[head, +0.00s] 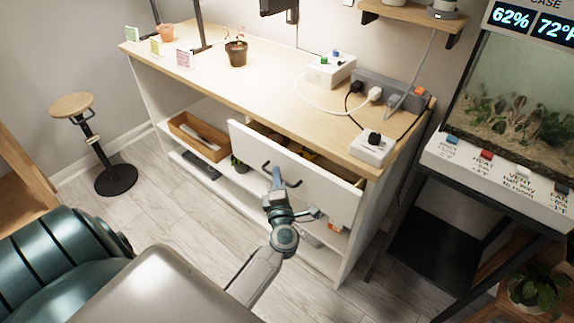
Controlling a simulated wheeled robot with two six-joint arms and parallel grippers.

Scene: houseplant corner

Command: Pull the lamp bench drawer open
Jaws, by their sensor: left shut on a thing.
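The lamp bench (200,79) has a pale wood top and white sides. Its white drawer (325,190) stands partly open, its front standing out from the bench. A dark gap with a yellowish thing (308,154) inside shows behind the front. A dark bar handle (295,184) sits on the drawer front. My left gripper (277,180) is at the handle's middle and shut on it; the fingers hide part of the handle. My right gripper is out of view.
A wooden tray (190,140) and a small plant (239,164) sit on the shelf below. A potted seedling (236,53), power strip (385,92) and white boxes (373,147) stand on top. A stool (73,104) is left, a terrarium (520,100) right. Floor before the bench is partly clear.

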